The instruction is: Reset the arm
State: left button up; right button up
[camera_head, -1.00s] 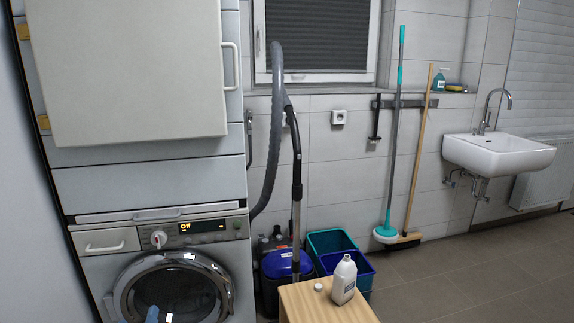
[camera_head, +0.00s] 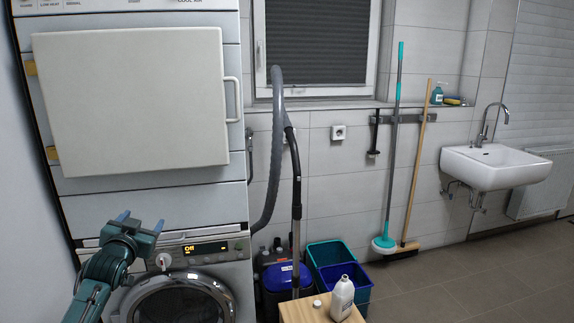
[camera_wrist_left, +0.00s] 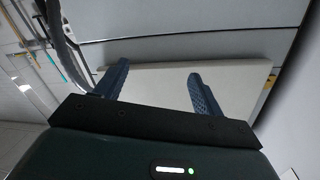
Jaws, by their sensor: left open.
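My left gripper (camera_head: 140,221) is in the lower left of the head view, in front of the washing machine's control panel and just below the dryer. Its two blue fingers point up and stand apart with nothing between them. They also show in the left wrist view (camera_wrist_left: 158,75), with a pale panel beyond them. The dryer's pale square door (camera_head: 135,100) is above the gripper, with a handle (camera_head: 233,100) on its right side, and it looks shut. My right gripper is not in view.
The washing machine (camera_head: 180,305) is below the dryer, its display reading Off. A grey vacuum hose (camera_head: 278,130) stands to the right. A wooden table (camera_head: 305,313) holds a white bottle (camera_head: 342,298). Buckets (camera_head: 350,280), mops and a sink (camera_head: 495,165) are farther right, with open floor in front.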

pick_arm(q)
jog(key=s+d+f+m+g+h, duration=0.1)
jog(key=s+d+f, duration=0.3)
jog(key=f, duration=0.3)
jog(key=s+d+f+g+h, duration=0.1)
jog(key=s+d+f, duration=0.3)
jog(key=s+f, duration=0.15)
jog(key=s+d+f+g+h, duration=0.1)
jog(key=s+d+f, duration=0.3)
jog(key=s, duration=0.6)
jog(key=s+d+f+g+h, duration=0.1)
jog(key=s+d+f, duration=0.4)
jog(key=s, duration=0.5)
jog(key=s+d+f+g+h, duration=0.1)
jog(key=s+d+f, duration=0.3)
jog(key=s, duration=0.6)
jog(key=shift+d+f+n+g, duration=0.3)
jog(key=shift+f+g, duration=0.1)
jog(key=shift+g, duration=0.3)
